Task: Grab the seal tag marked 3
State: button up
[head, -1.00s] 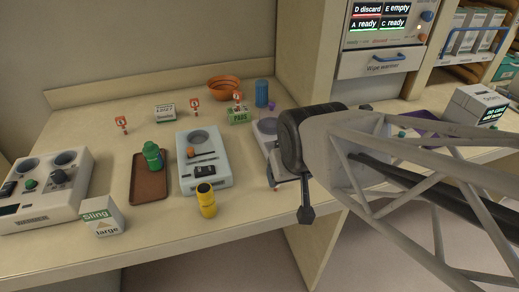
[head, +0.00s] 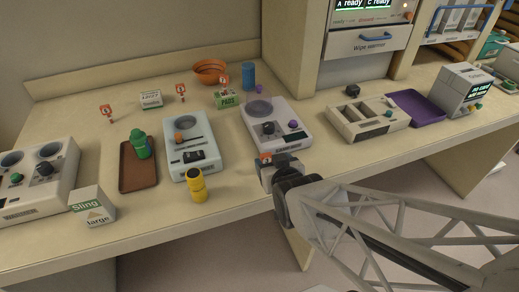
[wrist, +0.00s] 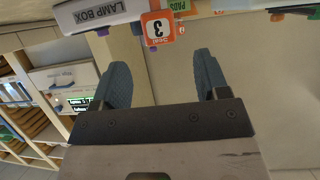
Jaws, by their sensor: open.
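The seal tag marked 3 (wrist: 157,28) is a small orange and white tag, seen in the wrist view just beyond my fingertips and roughly between them. In the head view an orange tag (head: 265,157) shows right at my gripper (head: 266,172), by the bench's front edge; its number is unreadable there. My gripper is open in the wrist view (wrist: 161,58), with two blue-grey fingers apart and nothing between them. Other red and white tags stand at the back, one on the left (head: 107,112), one in the middle (head: 181,91) and one by the green pads box (head: 224,82).
The lamp box (wrist: 105,14) is right beside the tag. On the bench are a white device with a purple knob (head: 276,122), a pale blue device (head: 196,147), a yellow bottle (head: 196,186) and a brown tray (head: 138,168). A purple tray (head: 418,108) lies right.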

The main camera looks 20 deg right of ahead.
aim_at(267, 155)
dwell(0.4)
jog(key=shift+x, duration=1.35)
jog(key=shift+w+f, duration=0.1)
jog(key=shift+x, duration=2.45)
jog(key=shift+a, duration=0.1)
jog(key=shift+c, duration=0.3)
jog(key=c, duration=0.9)
